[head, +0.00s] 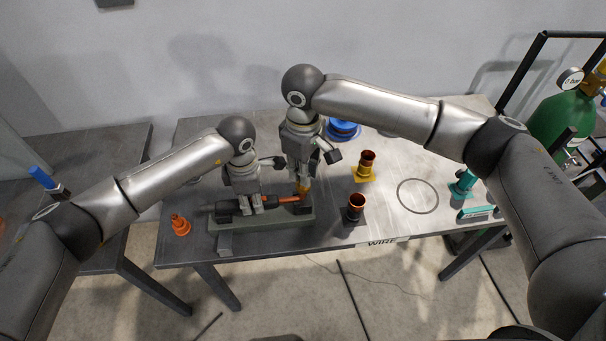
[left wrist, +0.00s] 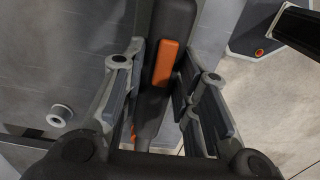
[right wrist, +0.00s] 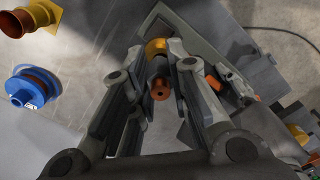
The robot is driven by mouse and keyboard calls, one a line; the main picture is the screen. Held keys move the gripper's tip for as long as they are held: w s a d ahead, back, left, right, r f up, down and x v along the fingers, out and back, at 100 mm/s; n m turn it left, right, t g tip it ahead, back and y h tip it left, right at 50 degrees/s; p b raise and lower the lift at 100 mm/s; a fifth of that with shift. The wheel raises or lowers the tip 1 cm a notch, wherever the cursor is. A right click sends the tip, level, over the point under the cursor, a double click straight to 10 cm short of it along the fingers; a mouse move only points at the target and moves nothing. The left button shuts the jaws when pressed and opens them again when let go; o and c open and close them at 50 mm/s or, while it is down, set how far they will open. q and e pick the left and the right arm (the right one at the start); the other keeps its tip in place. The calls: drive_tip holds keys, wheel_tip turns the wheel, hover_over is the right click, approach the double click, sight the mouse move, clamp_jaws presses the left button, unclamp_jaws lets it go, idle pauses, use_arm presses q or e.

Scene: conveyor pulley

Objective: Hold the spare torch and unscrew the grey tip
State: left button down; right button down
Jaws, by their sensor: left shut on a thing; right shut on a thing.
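The spare torch lies across a grey-green stand (head: 275,221) at the front of the table, its dark handle (head: 226,209) to the left and an orange part (head: 287,199) to the right. My left gripper (head: 251,207) points down and is shut on the handle. The left wrist view shows the black body with its orange trigger (left wrist: 165,62) between the fingers (left wrist: 158,100). My right gripper (head: 302,182) is shut at the torch's tip end. The right wrist view shows a yellow collar (right wrist: 155,47) and a copper-coloured end (right wrist: 160,90) between the fingers (right wrist: 163,62). The grey tip is mostly hidden.
An orange part (head: 180,225) stands left of the stand. Copper cups on a yellow base (head: 364,174) and a dark base (head: 355,209) stand to the right. A blue spool (head: 343,130) is behind. Teal items (head: 463,186) sit at the right edge. The ringed table area is clear.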

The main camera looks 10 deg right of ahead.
drive_tip(key=shift+r, duration=2.95)
use_arm(q)
drive_tip(key=c, duration=1)
unclamp_jaws()
drive_tip(key=shift+c, duration=0.2)
